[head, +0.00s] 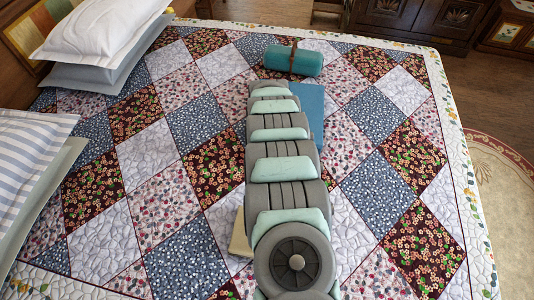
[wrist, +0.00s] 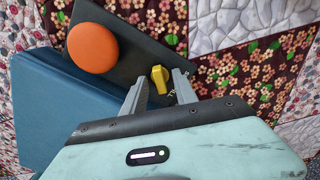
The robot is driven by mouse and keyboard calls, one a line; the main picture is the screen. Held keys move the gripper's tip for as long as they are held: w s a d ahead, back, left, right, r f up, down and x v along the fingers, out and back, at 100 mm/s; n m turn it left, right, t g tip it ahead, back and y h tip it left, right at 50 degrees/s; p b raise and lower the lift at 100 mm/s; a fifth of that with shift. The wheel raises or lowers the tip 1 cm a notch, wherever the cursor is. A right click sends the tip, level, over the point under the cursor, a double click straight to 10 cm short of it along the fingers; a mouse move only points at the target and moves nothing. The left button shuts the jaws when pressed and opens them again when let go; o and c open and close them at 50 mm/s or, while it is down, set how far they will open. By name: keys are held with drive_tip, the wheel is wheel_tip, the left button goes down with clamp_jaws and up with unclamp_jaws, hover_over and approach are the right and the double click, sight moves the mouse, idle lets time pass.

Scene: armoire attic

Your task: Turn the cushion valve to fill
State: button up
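In the wrist view a small yellow knob (wrist: 159,76), which looks like the valve, sits by the edge of a dark grey flat panel (wrist: 130,55). A round orange disc (wrist: 93,48) is on the same panel, left of the knob. A blue flat cushion-like block (wrist: 50,110) lies at the left, and a blue flat item (head: 311,108) shows beside my arm in the head view. My gripper (wrist: 160,80) is open, its two grey fingers apart with the knob between or just beyond their tips. I cannot tell whether they touch it. My arm hides the gripper and knob in the head view.
A patchwork quilt (head: 160,150) covers the bed. A strapped teal roll (head: 293,60) lies beyond my arm. A pale block (head: 240,237) is partly under my arm. Pillows (head: 100,30) are stacked at the left. The quilt's right side is clear.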

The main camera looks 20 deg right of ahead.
wheel_tip(320, 180, up, 11)
idle(0.5)
idle(0.5)
